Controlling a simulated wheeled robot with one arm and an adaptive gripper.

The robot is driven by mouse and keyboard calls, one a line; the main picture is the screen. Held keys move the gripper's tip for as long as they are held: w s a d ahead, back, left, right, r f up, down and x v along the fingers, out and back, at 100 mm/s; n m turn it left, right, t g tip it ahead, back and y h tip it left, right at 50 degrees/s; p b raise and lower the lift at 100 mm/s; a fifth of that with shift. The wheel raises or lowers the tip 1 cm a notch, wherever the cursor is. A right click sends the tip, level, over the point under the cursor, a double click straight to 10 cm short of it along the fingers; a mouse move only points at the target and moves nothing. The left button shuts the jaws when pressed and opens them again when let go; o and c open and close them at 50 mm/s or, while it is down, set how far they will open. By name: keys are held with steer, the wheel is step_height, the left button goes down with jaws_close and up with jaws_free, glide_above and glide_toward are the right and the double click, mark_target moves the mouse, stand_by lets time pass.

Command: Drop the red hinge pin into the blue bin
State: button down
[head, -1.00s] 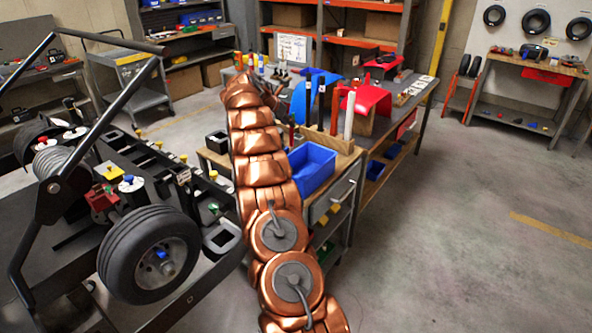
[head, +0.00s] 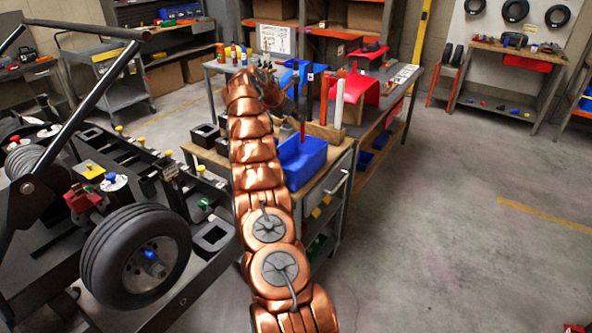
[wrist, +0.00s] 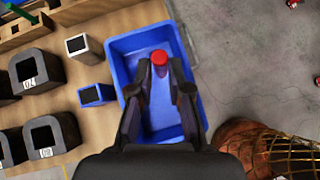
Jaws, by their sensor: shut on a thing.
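The red hinge pin (wrist: 159,58) is held between the tips of my gripper (wrist: 161,74), with its round red end showing in the wrist view. In the head view the pin (head: 302,131) hangs roughly upright below the gripper, above the blue bin (head: 304,170). The wrist view looks down into the blue bin (wrist: 118,47), which lies behind the pin and fingers. The bin's floor looks bare where it shows. The fingers and palm hide part of it. I cannot tell exactly how high the pin's lower end is.
The bin stands on a wooden-topped bench (head: 340,161).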

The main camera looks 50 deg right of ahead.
step_height(320, 180, down, 3)
steer(key=shift+f+b, duration=0.1)
steer(key=shift+b, duration=1.15)
steer(key=c, duration=1)
jaws_free()
steer(key=shift+v, duration=6)
